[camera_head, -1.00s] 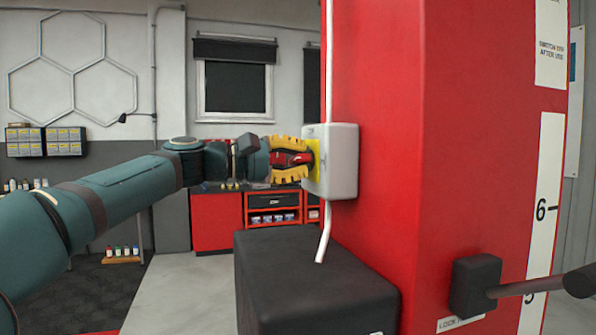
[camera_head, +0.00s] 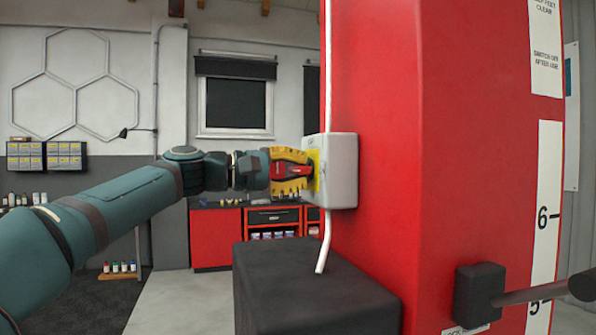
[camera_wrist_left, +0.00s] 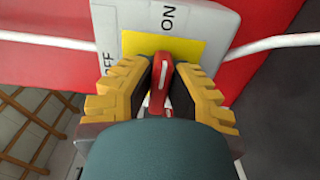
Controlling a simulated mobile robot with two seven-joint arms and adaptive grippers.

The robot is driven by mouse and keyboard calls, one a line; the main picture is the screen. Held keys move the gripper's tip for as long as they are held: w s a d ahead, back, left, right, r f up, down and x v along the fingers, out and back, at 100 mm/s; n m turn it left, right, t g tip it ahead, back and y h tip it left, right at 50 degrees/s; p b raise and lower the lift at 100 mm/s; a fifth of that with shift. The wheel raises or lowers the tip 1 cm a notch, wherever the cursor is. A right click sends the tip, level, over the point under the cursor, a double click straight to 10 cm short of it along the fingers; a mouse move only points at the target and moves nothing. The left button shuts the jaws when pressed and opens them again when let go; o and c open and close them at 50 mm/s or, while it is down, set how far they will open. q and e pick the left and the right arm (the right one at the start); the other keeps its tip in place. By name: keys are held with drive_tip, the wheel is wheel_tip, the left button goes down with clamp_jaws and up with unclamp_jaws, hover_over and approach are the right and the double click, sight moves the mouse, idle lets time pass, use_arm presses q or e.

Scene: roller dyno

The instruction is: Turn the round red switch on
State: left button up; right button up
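The round red switch (camera_wrist_left: 161,82) sits on a yellow plate (camera_wrist_left: 185,48) on a white box. In the left wrist view its raised red grip lies between my left fingers, its tip towards the ON label (camera_wrist_left: 168,16); the OFF label (camera_wrist_left: 109,65) is to the left. My left gripper (camera_head: 312,172) reaches the box from the left, and its fingers (camera_wrist_left: 162,75) are closed on both sides of the red grip. The fingers hide the lower part of the switch. My right gripper is in neither view now.
The white box (camera_head: 343,170) is fixed to a big red pillar (camera_head: 385,110). A white cable (camera_head: 327,245) runs down to a black block (camera_head: 310,285) below. A black box with a bar (camera_head: 481,294) stands out from the pillar at the lower right.

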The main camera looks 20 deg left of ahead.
use_arm(q)
drive_tip(key=o, duration=0.5)
drive_tip(key=shift+d, duration=0.1)
drive_tip(key=shift+c, duration=0.2)
drive_tip(key=v, duration=1.2)
